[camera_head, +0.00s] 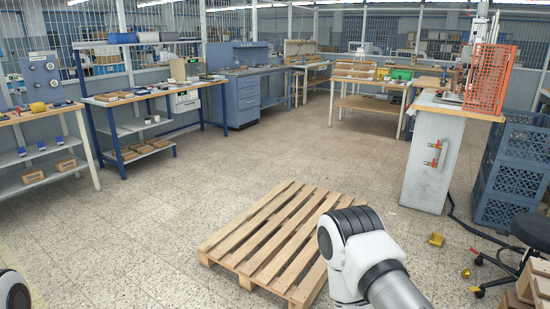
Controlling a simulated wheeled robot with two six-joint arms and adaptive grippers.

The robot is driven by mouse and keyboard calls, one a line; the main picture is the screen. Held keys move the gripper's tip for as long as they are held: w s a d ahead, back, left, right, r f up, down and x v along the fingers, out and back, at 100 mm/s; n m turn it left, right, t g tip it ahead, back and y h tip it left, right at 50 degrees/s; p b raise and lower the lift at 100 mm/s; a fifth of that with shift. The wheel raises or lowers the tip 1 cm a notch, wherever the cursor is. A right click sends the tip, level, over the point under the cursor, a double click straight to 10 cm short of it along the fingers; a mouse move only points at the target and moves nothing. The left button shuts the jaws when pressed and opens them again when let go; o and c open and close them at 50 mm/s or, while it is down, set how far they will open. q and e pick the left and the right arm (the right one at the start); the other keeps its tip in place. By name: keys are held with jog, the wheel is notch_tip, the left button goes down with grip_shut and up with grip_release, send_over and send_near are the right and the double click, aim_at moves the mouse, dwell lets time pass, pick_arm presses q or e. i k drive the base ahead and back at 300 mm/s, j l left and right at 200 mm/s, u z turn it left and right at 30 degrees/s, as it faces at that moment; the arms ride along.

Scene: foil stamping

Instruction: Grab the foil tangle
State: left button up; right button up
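A small gold-yellow crumpled-looking piece (436,239) lies on the floor right of the pallet, near the foot of the grey cabinet; it may be the foil tangle. Another small yellow piece (466,272) lies nearer, beside the dark stool's base. Both are too small to identify for certain. Part of my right arm shows at the bottom centre, in front of the pallet's right corner. A bit of my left arm shows at the bottom left corner. Neither gripper's fingers are in view.
A wooden pallet (272,235) lies on the floor ahead. A grey cabinet (432,160) with an orange guard (488,80) stands at right. Blue crates (512,175), a black stool (532,231) and a cable crowd the right side. Workbenches line the left and back. The middle floor is clear.

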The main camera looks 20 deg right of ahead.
aim_at(466, 273)
jog(key=i+l+z, duration=0.25)
jog(key=z, duration=0.15)
jog(key=i+l+z, duration=0.1)
jog(key=i+z, duration=0.7)
jog(key=i+j+z, duration=0.15)
jog(key=i+z, duration=0.55)
jog(key=i, duration=0.25)
jog(key=i+j+z, duration=0.25)
jog(key=i, duration=0.25)
jog(key=i+j+z, duration=0.3)
jog(key=i, duration=0.25)
jog(key=i+j+z, duration=1.1)
jog(key=j, duration=0.2)
jog(key=i+j+z, duration=0.25)
jog(key=j, duration=0.15)
jog(key=j+z, duration=0.25)
jog(key=j, duration=0.15)
